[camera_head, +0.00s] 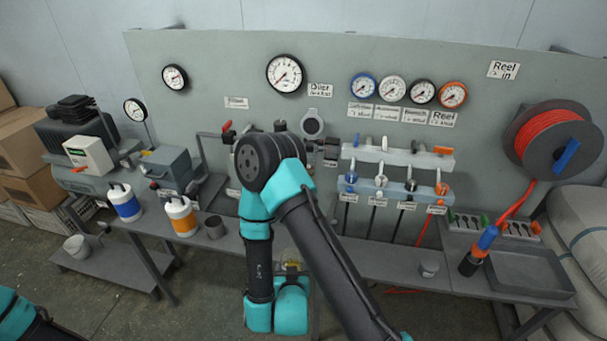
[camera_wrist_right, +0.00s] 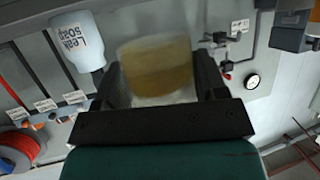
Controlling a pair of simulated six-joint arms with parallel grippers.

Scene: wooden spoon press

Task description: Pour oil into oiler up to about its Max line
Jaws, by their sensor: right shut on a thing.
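My right gripper (camera_head: 291,266) is low in front of the bench, partly hidden by my arm. In the right wrist view its fingers (camera_wrist_right: 160,92) are shut on a clear cup (camera_wrist_right: 158,72) with amber content. The cup is blurred, and I cannot make out a Max line or a level. The "Oiler" sign (camera_head: 320,90) is on the panel, above dark fittings partly behind my arm. A white bottle with a blue label (camera_head: 125,203) and one with an orange label (camera_head: 181,216) stand on the bench at left. My left gripper is out of view.
A white "Leak soap" bottle (camera_wrist_right: 78,42) is near the cup in the wrist view. Gauges and a red hose reel (camera_head: 552,142) are on the panel.

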